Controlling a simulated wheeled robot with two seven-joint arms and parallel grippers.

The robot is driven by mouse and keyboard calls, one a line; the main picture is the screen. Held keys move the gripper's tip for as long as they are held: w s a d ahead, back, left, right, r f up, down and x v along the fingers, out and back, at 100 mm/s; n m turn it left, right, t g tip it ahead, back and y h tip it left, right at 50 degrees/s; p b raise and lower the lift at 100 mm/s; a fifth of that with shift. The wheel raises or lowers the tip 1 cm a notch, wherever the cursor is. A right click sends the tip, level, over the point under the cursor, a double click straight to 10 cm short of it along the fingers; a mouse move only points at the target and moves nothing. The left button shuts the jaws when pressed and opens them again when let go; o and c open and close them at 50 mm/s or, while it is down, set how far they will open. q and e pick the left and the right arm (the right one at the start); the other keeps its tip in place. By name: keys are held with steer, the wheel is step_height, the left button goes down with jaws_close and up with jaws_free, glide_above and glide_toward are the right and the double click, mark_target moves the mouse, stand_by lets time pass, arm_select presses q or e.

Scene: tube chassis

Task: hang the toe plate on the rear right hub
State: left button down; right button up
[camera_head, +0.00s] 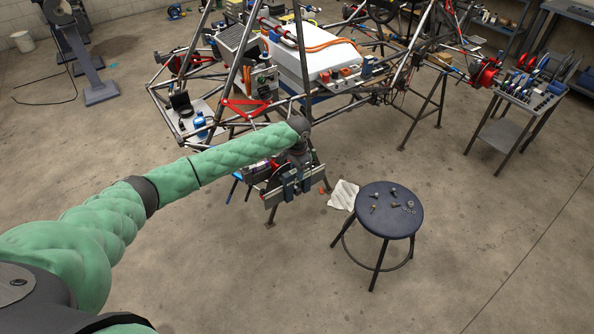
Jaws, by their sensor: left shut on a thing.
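My left arm reaches from the lower left to the near side of the tube chassis (355,98). My left gripper (292,184) points down there and is shut on a grey metal plate (312,183), which looks like the toe plate. The gripper's dark body covers part of it, and it is small in view. One red hub (487,74) shows at the chassis's right end beside a cart. Another red hub (178,64) shows at its left end. I cannot tell which is the rear right hub. My right gripper is not in view.
A round dark stool (388,222) with small hardware on top stands right of my gripper. A white cloth (343,195) lies on the floor beside it. A tool cart (510,108) stands at the right, near a trestle stand (424,108).

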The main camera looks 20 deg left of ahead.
arm_select(q)
steer(key=shift+f+b, duration=0.3)
steer(key=shift+f, duration=1.05)
steer(key=c, duration=1.1)
jaws_free()
steer(key=shift+f, duration=0.1)
steer(key=shift+r+b, duration=0.35)
steer(key=shift+r, duration=0.1)
step_height(320, 180, up, 6)
steer(key=shift+f+b, duration=0.1)
steer(key=shift+b, duration=1.05)
steer(key=shift+r, duration=0.65)
